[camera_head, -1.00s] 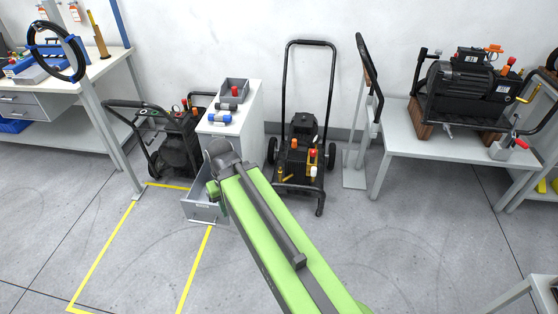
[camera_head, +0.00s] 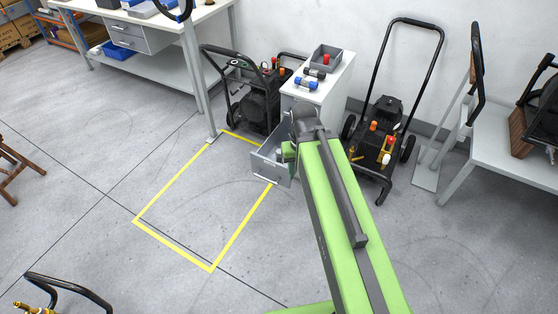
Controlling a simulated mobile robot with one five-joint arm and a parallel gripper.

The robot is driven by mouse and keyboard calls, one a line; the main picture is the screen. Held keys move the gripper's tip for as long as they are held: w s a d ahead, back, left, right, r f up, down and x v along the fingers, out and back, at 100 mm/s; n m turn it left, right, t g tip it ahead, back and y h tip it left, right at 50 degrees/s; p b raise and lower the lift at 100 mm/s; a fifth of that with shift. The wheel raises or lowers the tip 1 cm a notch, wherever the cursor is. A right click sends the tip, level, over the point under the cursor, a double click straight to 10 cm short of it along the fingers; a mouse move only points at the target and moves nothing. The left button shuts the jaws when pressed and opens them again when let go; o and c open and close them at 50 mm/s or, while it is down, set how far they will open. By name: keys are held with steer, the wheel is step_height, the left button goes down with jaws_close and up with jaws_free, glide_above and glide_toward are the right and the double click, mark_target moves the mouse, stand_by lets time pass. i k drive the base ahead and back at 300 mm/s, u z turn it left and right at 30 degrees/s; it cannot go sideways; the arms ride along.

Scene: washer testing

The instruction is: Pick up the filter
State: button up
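A blue and silver cylinder (camera_head: 306,84) lies on top of the white cabinet (camera_head: 325,95), and a dark cylinder (camera_head: 316,73) lies just behind it. Either could be the filter; I cannot tell which. A grey bin (camera_head: 321,55) with a red-topped item (camera_head: 326,59) stands behind them on the same top. The cabinet's grey drawer (camera_head: 268,167) is pulled open, and its inside is partly hidden by my green arm. My arm reaches up to the front of the cabinet. My gripper is not visible; the arm's end hides it.
A black pressure washer (camera_head: 256,103) stands left of the cabinet and another (camera_head: 380,140) stands right of it. A workbench (camera_head: 165,62) is at the upper left and a grey table (camera_head: 510,150) at the right. The floor inside the yellow outline (camera_head: 172,250) is clear.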

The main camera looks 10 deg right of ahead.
mark_target(278, 155)
steer(key=u, duration=0.45)
steer(key=i, duration=0.65)
steer(key=u, duration=0.7)
steer(key=i, duration=0.95)
